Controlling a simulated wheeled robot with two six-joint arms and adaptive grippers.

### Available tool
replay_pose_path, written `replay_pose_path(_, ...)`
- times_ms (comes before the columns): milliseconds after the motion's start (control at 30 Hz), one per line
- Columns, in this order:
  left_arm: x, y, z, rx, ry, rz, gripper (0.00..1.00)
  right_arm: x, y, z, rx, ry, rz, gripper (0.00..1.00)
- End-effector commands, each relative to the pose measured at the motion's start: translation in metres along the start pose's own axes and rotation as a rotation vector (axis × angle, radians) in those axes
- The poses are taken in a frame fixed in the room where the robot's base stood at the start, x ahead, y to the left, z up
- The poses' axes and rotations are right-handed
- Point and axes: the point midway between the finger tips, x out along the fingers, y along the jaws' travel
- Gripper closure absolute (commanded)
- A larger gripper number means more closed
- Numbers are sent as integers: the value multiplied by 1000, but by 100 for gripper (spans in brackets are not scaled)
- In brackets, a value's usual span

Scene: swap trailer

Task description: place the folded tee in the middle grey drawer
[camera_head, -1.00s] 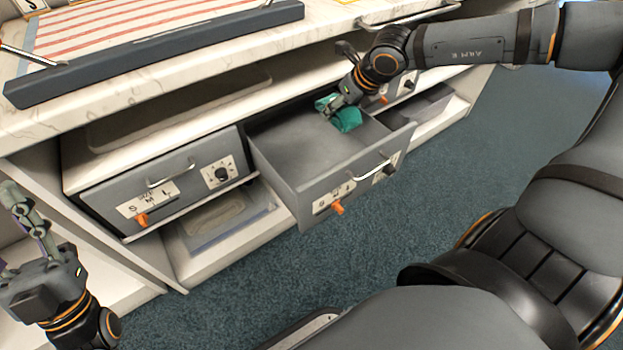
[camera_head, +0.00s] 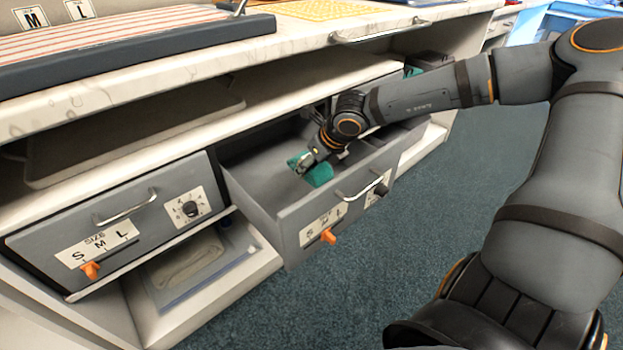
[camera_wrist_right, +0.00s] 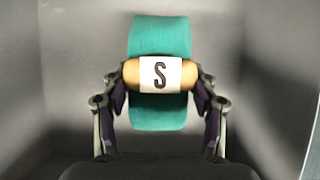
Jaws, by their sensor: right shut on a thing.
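The folded tee is a teal bundle (camera_head: 320,175) with a tan band and a white tag marked S, clear in the right wrist view (camera_wrist_right: 160,40). My right gripper (camera_head: 306,161) is shut on the band, one finger at each side. It holds the tee inside the open middle grey drawer (camera_head: 260,192), which is pulled out from under the counter. Grey drawer walls surround the tee in the wrist view. I cannot tell whether the tee touches the drawer floor. My left gripper is outside the head view now.
A shut grey drawer (camera_head: 140,222) with size letters, an orange slider and a dial is at the left. A clear bin (camera_head: 200,262) sits on the shelf below. The counter edge (camera_head: 200,68) overhangs the drawers. The carpet (camera_head: 430,215) in front is clear.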

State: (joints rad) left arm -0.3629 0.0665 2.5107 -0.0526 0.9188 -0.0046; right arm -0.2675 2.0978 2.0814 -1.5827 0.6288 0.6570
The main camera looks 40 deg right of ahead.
Motion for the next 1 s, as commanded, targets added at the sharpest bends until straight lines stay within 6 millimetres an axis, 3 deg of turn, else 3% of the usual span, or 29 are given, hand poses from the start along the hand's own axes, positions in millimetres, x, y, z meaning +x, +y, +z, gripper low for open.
replay_pose_path(200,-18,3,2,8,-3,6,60,31,0,-19,-1,2,-1,76)
replay_pose_path(633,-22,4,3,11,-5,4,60,34,0,-20,0,0,0,76)
replay_pose_path(667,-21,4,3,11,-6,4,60,33,0,-19,0,0,0,36)
replay_pose_path(700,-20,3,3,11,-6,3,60,33,0,-19,0,1,0,31)
replay_pose_path(800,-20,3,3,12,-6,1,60,33,0,-19,0,1,0,18)
replay_pose_path(1000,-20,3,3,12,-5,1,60,32,0,-19,0,1,0,18)
